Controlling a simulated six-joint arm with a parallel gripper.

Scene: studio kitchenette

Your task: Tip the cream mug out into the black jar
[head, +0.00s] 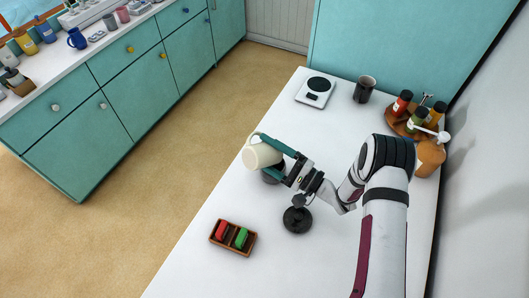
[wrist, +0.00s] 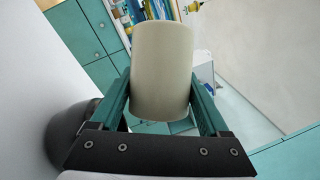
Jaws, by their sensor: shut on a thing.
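The cream mug (head: 261,155) is held tilted in the air in the head view, and its side fills the middle of the wrist view (wrist: 162,70). My gripper (head: 272,152) is shut on it, with one teal finger on each side of the mug in the wrist view (wrist: 160,95). The black jar (head: 271,178) stands on the white table below the mug, partly hidden by the mug and gripper. A dark rounded body, likely the jar (wrist: 70,138), shows at lower left in the wrist view. The mug's contents and any flow are not visible.
On the white table (head: 240,205) are a wooden tray (head: 219,243) with red and green blocks, a dark round object (head: 297,220), a scale (head: 315,91), a dark cup (head: 364,89) and a spice rack (head: 397,120). The table's left edge is close to the mug.

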